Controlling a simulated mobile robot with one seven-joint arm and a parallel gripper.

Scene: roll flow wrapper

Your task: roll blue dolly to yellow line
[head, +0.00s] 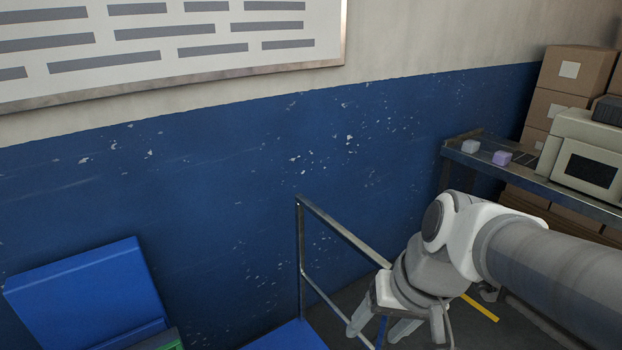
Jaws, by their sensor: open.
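The blue dolly's flat deck (285,338) shows at the bottom edge, mostly cut off by the frame. A grey metal push handle (335,229) rises from it, with a post at the left and a top bar slanting down to the right. The bar's right end is hidden behind my gripper (374,335). My gripper is open and points down by the handle's right end; I cannot tell whether it touches the handle. A short piece of the yellow line (481,308) shows on the dark floor, right of my gripper.
A blue wall stands behind the dolly. A blue panel-like object (85,293) is at the lower left. At the right, a metal bench (575,193) holds a beige machine (583,160), a purple block (502,158) and a white block (470,146). Cardboard boxes (575,72) are stacked behind.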

